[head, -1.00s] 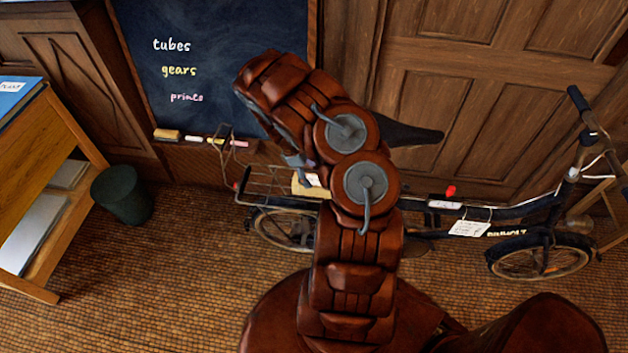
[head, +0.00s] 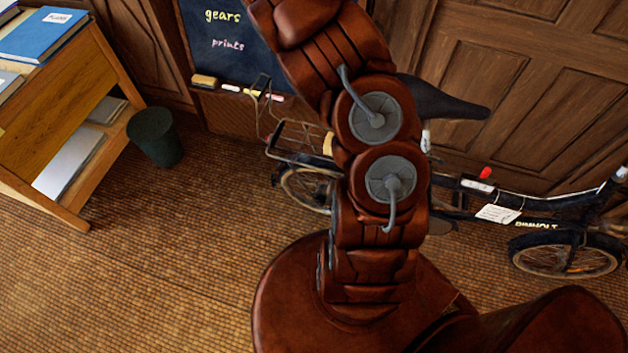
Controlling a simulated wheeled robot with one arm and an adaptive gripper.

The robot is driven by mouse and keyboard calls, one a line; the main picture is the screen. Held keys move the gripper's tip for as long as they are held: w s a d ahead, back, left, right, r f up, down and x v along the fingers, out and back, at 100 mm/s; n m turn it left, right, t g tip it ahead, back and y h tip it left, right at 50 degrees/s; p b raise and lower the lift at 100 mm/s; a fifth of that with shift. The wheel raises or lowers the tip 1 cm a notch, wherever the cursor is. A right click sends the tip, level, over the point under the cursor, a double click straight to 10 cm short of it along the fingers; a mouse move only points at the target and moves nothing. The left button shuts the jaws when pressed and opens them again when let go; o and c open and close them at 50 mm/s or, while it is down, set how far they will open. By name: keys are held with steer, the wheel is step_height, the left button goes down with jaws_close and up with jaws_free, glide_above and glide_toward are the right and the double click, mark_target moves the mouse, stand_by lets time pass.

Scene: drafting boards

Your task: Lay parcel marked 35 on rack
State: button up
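A black bicycle leans along the wooden wall, with a wire rear rack (head: 290,148) left of my arm. A small tan piece (head: 328,144), perhaps a parcel, shows at the rack's right part, against the edge of my arm. Most of it is hidden by my arm, and no number can be read on it. I cannot tell whether it rests on the rack or is held. My gripper is not in view; my arm runs up past the top edge of the picture.
A wooden desk (head: 58,130) with blue books (head: 45,35) stands at the left. A dark bin (head: 155,137) is beside it. A chalkboard (head: 235,50) with a chalk ledge is behind the rack. A paper tag (head: 497,214) hangs on the bicycle frame. The tiled floor at lower left is clear.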

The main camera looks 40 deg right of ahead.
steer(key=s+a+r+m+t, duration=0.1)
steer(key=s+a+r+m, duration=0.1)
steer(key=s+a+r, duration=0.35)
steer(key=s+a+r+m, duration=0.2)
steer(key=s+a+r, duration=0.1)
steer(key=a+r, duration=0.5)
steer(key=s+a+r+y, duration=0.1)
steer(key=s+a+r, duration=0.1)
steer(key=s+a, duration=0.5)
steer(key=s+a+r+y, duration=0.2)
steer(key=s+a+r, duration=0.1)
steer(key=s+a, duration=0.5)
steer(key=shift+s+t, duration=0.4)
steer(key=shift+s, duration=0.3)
